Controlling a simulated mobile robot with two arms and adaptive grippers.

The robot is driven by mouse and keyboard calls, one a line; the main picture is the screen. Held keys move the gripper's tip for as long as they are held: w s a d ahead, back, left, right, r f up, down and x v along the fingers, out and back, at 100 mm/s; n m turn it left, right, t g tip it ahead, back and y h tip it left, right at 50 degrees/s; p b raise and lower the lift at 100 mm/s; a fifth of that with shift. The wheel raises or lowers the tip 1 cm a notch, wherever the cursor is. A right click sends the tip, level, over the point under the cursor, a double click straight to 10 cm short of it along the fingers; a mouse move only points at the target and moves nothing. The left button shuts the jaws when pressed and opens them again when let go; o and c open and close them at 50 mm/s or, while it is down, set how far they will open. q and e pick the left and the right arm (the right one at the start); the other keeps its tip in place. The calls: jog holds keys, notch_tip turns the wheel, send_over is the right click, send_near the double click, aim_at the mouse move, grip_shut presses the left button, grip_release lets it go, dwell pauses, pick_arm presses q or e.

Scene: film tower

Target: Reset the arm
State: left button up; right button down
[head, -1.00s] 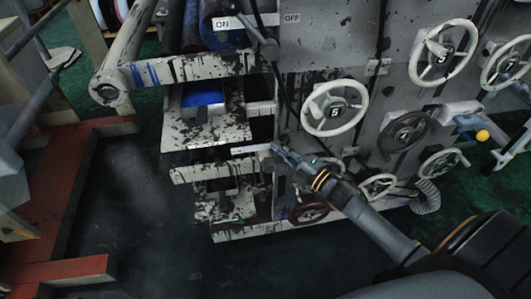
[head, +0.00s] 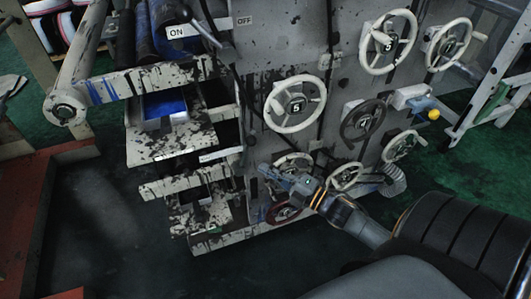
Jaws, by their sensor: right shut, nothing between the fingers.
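My right arm comes in from the lower right. Its gripper (head: 268,174) is shut and empty, in front of the lower part of the grey machine panel (head: 285,55). It overlaps a pale handwheel (head: 293,160) and sits just above a dark red handwheel (head: 284,211) in the picture. I cannot tell whether it touches either one. My left gripper is not in view.
Several more handwheels, such as the white one marked 5 (head: 295,104), stick out from the panel. Paint-stained trays (head: 170,145) jut out on the left. A yellow knob (head: 433,114) is at the right. Dark floor (head: 110,230) is open at lower left.

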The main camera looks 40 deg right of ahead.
jog(key=shift+f, duration=0.1)
dwell(0.3)
jog(key=s+d+f+m+g+h+p, duration=0.1)
jog(key=s+f+m+g+h, duration=0.3)
jog(key=f, duration=0.9)
jog(key=s+d+f+m+g+h+p, duration=0.15)
jog(key=s+f+m, duration=0.45)
jog(key=f, duration=0.8)
jog(key=s+a+f+m+g, duration=0.2)
jog(key=s+f, duration=0.4)
jog(key=s, duration=0.3)
jog(key=s+a+f+m+g+p, duration=0.1)
jog(key=s+a+f+m+g, duration=0.2)
jog(key=s, duration=0.6)
jog(key=s+a+f+m+g, duration=0.3)
jog(key=s+a+f+g, duration=0.3)
jog(key=s+f, duration=0.3)
jog(key=shift+s+a+f+h, duration=0.35)
jog(key=shift+s+a, duration=0.1)
jog(key=shift+s, duration=0.05)
jog(key=shift+g, duration=0.25)
